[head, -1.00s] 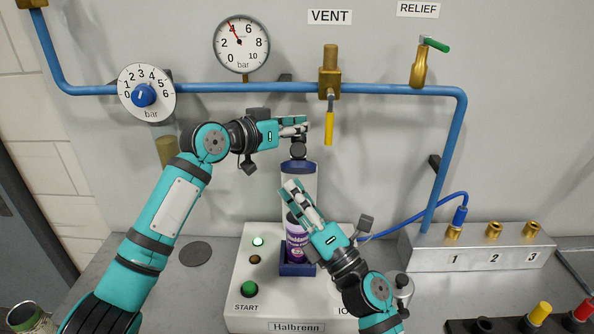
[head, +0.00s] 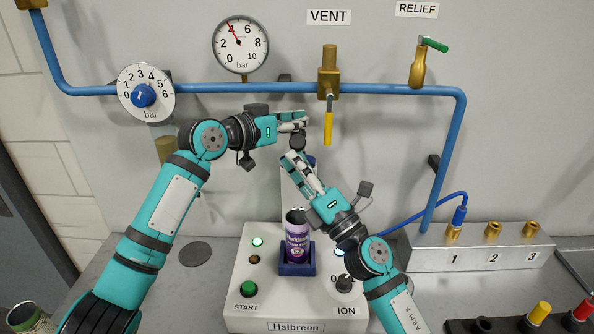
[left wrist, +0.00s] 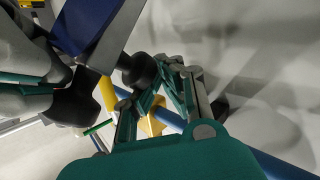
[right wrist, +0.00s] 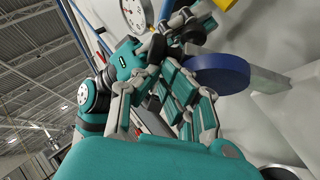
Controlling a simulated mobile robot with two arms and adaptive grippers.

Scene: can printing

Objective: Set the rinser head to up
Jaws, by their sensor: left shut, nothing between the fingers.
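The rinser head is a blue disc (head: 311,161) with a black knob (head: 298,143) above it, in front of a white column behind the purple can (head: 297,238). The disc is partly hidden by my right gripper; it shows large in the right wrist view (right wrist: 220,75). My left gripper (head: 304,121) is shut and empty, just above the knob. The knob also shows close to its fingers in the left wrist view (left wrist: 138,71). My right gripper (head: 288,158) points up-left, its fingertips in front of the disc and just below the knob. Whether its fingers are apart or touching is unclear.
The can stands in a blue holder (head: 297,269) on the white Halbrenn machine (head: 245,317). A yellow vent lever (head: 328,128) hangs close right of my left gripper. A blue pipe (head: 220,88) runs across the wall. A numbered manifold (head: 480,259) stands at right.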

